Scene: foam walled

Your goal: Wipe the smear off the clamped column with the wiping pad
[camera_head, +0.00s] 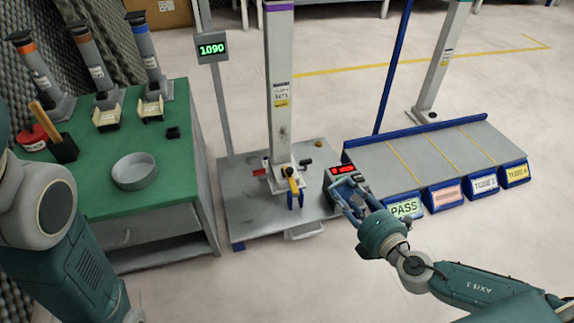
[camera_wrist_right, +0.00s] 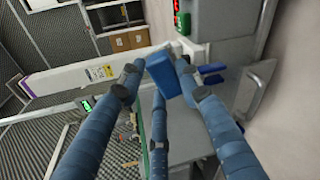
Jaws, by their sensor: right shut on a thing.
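The clamped column (camera_head: 279,60) stands upright on a grey platform in the head view, with a small dark smear (camera_head: 283,133) low on its front face. In the right wrist view the column (camera_wrist_right: 60,79) runs sideways as a pale beam; I cannot make out the smear there. My right gripper (camera_head: 347,190) is to the right of the column's foot, apart from it. In the wrist view its fingers (camera_wrist_right: 160,85) are shut on a blue block, which looks like the wiping pad (camera_wrist_right: 162,76). My left gripper is out of view.
Clamps with red, yellow and blue parts (camera_head: 291,183) surround the column's foot. A box with a red display (camera_head: 346,169) is close to my right gripper. A green table (camera_head: 95,181) with a round dish (camera_head: 134,171) is left; a blue-edged bench (camera_head: 430,150) is right.

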